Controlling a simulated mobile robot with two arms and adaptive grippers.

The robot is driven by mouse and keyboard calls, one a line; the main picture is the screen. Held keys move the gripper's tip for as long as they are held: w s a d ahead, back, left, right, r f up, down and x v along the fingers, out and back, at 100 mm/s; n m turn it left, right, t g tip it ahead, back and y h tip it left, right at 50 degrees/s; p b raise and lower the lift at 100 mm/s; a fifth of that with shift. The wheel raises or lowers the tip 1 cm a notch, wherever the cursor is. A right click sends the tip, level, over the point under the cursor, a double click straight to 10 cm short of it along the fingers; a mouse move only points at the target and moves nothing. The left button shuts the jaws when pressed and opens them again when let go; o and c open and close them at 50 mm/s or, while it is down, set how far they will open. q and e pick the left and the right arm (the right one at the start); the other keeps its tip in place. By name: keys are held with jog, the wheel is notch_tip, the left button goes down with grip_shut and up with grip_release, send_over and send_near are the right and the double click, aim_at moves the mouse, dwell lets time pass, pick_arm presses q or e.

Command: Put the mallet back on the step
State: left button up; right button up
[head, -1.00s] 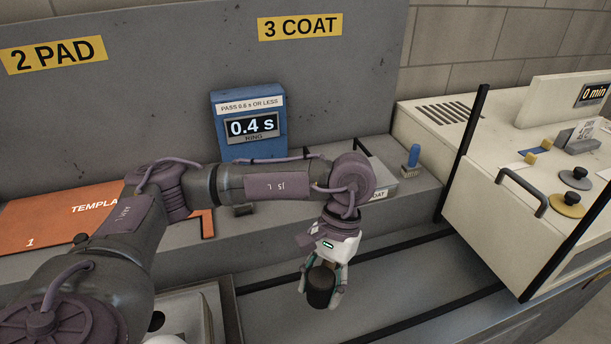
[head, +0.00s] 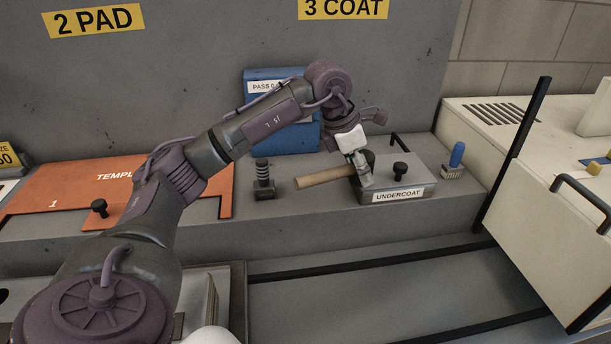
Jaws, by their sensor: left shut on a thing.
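The mallet has a pale wooden handle (head: 323,178) that points left and a dark head that is mostly hidden behind my left gripper (head: 366,182). My left gripper is shut on the mallet at its head end, with the fingers pointing down. The mallet lies roughly level over the grey step (head: 290,208), just left of the undercoat box. I cannot tell whether it touches the step or the box. My right gripper is not in view.
The undercoat box (head: 408,193) with a black knob stands right beside the gripper. A black ribbed post (head: 263,178) stands left of the handle. A blue-handled brush (head: 455,160) is at right.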

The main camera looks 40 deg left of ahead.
pick_arm(q)
jog(key=w+a+r+n+y+b, duration=0.2)
jog(key=w+a+r+n+y, duration=0.15)
jog(key=a+n, duration=0.45)
jog(key=n+p, duration=0.2)
send_over(307, 167)
jog(key=s, duration=0.2)
jog(key=shift+t+y, duration=0.25)
jog(key=shift+t, duration=0.05)
jog(key=f, duration=0.7)
jog(key=shift+w+d+f, duration=0.2)
jog(key=shift+w+d, duration=0.05)
jog(key=shift+d, duration=0.15)
jog(key=shift+a+f, duration=0.15)
jog(key=shift+f, duration=0.05)
notch_tip(307, 167, down, 3)
jog(key=shift+f+p, duration=0.1)
jog(key=shift+p, duration=0.6)
jog(key=shift+f, duration=0.3)
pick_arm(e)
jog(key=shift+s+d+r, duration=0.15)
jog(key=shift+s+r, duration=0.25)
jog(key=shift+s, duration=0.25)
pick_arm(q)
jog(key=shift+f, duration=0.15)
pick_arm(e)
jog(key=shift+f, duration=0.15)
